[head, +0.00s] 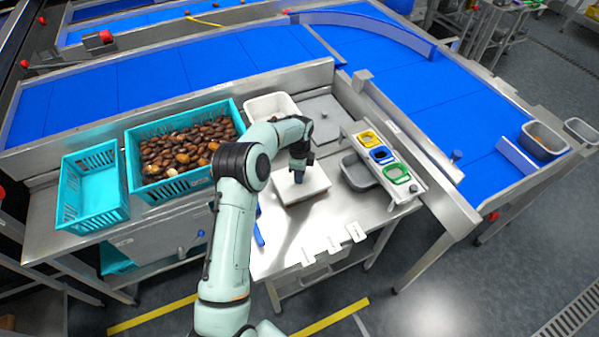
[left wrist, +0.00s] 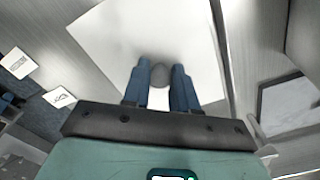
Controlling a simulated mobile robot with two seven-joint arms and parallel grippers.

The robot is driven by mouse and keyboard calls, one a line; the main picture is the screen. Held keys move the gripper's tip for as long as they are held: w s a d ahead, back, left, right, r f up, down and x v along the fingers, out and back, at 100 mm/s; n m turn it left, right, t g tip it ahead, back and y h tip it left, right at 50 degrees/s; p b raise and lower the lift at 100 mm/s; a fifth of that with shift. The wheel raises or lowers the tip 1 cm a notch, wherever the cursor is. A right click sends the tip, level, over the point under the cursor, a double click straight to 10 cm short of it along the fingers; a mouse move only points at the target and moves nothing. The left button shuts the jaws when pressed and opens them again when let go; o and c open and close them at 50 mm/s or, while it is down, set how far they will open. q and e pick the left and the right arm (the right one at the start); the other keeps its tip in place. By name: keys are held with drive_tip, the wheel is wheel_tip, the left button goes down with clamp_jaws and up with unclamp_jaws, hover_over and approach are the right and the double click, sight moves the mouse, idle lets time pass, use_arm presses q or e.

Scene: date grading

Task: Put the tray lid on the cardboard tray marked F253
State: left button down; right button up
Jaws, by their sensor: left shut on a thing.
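The tray lid (head: 312,184) is a flat white square on the steel worktable, with a small dark knob that shows in the left wrist view (left wrist: 159,74). My left gripper (head: 298,176) is above the middle of the lid, its two blue fingers shut on the knob. The lid also fills the upper middle of the left wrist view (left wrist: 140,35). A pale side shows below its top, but I cannot tell whether a cardboard tray is under it. No F253 mark is readable. My right gripper is not in view.
A teal crate of dates (head: 131,160) and an empty teal crate (head: 64,205) stand left. A white bin (head: 257,104) is behind. A rack with yellow, blue and green frames (head: 397,174) and a grey tub (head: 352,178) stand right. White cards (head: 355,232) line the front edge.

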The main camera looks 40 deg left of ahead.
use_arm(q)
drive_tip(key=shift+f, duration=0.45)
drive_tip(key=shift+c, duration=2.1)
unclamp_jaws()
drive_tip(key=shift+r+p, duration=1.05)
drive_tip(key=shift+r, duration=2.45)
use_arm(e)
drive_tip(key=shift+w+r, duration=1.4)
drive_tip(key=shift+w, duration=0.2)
use_arm(q)
drive_tip(key=shift+f, duration=0.1)
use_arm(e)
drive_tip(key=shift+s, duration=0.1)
